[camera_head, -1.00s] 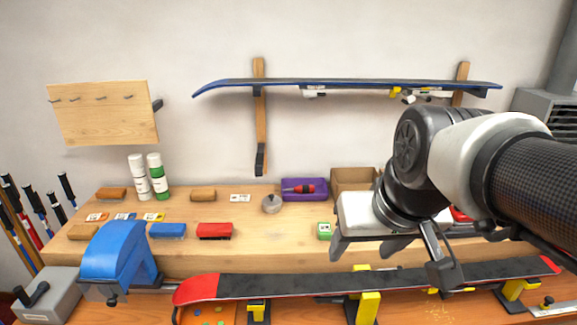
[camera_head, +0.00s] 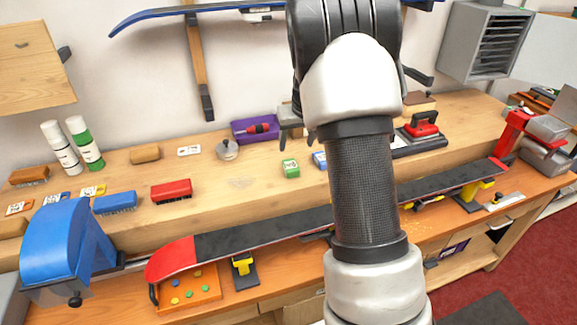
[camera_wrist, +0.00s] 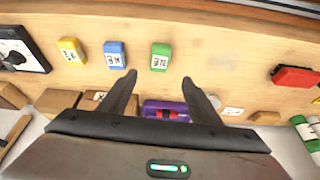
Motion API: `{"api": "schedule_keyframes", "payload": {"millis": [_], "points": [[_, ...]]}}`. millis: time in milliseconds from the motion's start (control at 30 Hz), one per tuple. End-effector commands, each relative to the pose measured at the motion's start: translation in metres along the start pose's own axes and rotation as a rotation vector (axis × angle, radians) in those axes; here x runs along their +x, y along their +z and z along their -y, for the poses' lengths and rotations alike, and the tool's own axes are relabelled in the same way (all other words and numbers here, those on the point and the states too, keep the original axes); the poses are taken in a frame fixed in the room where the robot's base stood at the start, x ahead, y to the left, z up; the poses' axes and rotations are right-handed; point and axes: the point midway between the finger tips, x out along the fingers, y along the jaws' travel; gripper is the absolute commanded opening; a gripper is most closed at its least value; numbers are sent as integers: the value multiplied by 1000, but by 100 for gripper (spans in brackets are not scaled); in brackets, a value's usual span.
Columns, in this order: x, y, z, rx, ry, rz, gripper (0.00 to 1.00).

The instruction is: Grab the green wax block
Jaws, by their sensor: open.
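The green wax block (camera_head: 290,168) with a white label lies on the wooden bench shelf, left of my forearm. In the wrist view the green wax block (camera_wrist: 160,57) lies just beyond my fingertips, roughly centred between them. My gripper (camera_wrist: 160,77) is open with nothing between its fingers.
A blue block (camera_wrist: 114,54) and a yellow block (camera_wrist: 71,51) stand in a row with the green one. A purple tray (camera_head: 243,131) lies behind, a red brush (camera_head: 171,191) to the left. A ski (camera_head: 262,227) runs along the front.

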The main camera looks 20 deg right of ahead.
Motion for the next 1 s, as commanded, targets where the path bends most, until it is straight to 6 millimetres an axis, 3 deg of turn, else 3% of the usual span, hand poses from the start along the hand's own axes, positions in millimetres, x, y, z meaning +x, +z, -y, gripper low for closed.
{"api": "schedule_keyframes", "payload": {"millis": [300,1000], "points": [[68,1,0,0,0,4,58],[138,-1,-1,1,0,0,58]]}}
